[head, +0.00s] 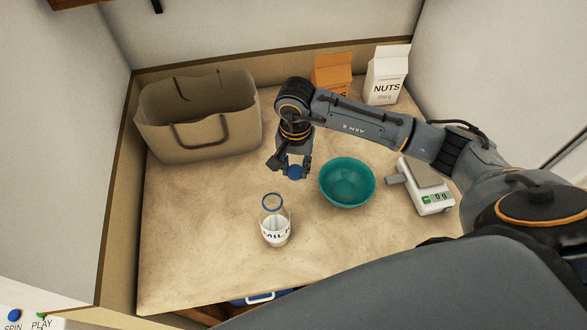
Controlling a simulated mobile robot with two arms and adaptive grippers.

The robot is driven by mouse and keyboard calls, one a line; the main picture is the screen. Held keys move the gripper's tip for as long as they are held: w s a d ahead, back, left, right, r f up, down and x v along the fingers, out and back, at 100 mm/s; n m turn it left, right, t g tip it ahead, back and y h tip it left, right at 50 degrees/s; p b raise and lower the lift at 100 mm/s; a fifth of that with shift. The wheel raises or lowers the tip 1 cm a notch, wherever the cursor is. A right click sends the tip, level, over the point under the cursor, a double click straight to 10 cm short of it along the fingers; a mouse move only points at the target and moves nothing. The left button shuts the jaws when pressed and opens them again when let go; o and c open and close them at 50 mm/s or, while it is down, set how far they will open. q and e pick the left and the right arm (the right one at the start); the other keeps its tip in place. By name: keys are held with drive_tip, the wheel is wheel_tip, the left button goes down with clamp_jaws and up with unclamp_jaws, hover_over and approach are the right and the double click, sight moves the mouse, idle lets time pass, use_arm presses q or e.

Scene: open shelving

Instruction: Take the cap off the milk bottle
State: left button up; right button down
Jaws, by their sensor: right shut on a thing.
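The milk bottle (276,229) stands upright near the front middle of the shelf board. It is clear glass with white milk and a MILK label. A blue ring shows around its mouth, and the mouth looks open. My right gripper (294,172) is behind the bottle and a little to its right in the picture. It is shut on the blue cap (295,172), which is apart from the bottle. My left gripper is not in view.
A teal bowl (347,183) stands right of the gripper. A kitchen scale (431,200) reading 0 g is farther right. A beige bag (200,138) stands back left. An orange carton (332,73) and a NUTS carton (386,80) stand at the back. The board's left front is clear.

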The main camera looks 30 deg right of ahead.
sight(293, 169)
drive_tip(key=shift+w+f, duration=0.2)
drive_tip(key=shift+f, duration=0.05)
drive_tip(key=shift+w+f+p, duration=0.1)
drive_tip(key=shift+f+p, duration=0.25)
drive_tip(key=shift+p, duration=0.1)
wheel_tip(293, 169, down, 2)
drive_tip(key=shift+f+p, duration=0.1)
drive_tip(key=shift+p, duration=0.55)
drive_tip(key=shift+f, duration=0.25)
drive_tip(key=shift+f, duration=0.1)
drive_tip(key=shift+f+b, duration=0.15)
drive_tip(key=shift+b, duration=0.2)
drive_tip(key=c, duration=1)
unclamp_jaws()
